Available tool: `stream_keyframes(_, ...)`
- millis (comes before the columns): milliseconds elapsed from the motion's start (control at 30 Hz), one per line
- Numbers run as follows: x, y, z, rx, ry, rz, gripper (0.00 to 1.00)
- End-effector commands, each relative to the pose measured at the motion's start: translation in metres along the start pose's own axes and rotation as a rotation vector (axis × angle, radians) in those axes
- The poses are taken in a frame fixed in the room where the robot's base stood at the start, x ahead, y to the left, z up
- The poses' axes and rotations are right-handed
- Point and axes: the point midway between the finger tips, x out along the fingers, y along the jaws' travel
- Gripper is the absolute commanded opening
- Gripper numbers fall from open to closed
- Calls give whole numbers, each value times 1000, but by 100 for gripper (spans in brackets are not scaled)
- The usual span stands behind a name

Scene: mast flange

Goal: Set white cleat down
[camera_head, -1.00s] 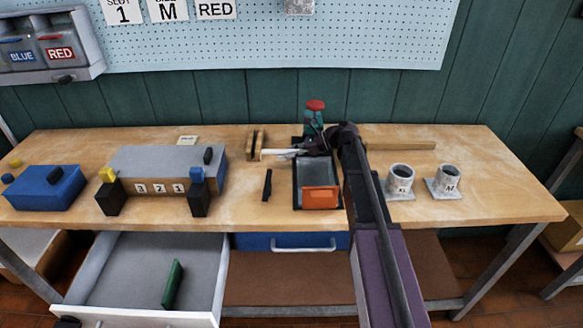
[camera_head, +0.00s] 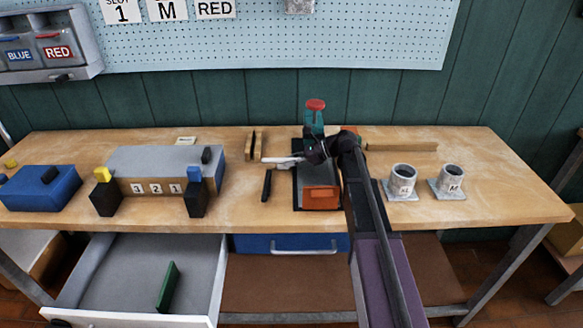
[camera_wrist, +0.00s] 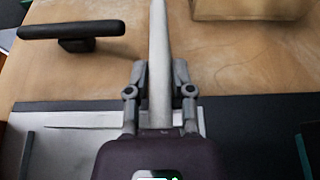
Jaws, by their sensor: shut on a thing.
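The white cleat (camera_wrist: 159,60) is a long, slim, pale bar. My gripper (camera_wrist: 160,92) is shut on it, with one finger on each side, and the bar points away from the wrist. In the head view the white cleat (camera_head: 282,160) sticks out to the left of my gripper (camera_head: 306,157), over the back left part of the dark tray-like fixture (camera_head: 310,180). I cannot tell how high it is above the wood.
A black handle-like bar (camera_head: 267,185) lies left of the fixture. A slotted wooden block (camera_head: 255,144) stands behind. An orange block (camera_head: 320,199) and a red-topped green clamp (camera_head: 315,115) are at the fixture. Two grey flanged cups (camera_head: 402,182) stand right.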

Motion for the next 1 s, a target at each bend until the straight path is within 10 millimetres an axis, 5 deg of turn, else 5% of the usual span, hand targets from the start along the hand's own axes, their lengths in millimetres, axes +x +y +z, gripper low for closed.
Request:
stream_keyframes(633,4,0,-10,0,0,0,0)
stream_keyframes(667,4,0,-10,0,0,0,33)
stream_keyframes(767,3,0,-9,0,0,-1,63)
stream_keyframes(1000,3,0,-10,0,0,-1,65)
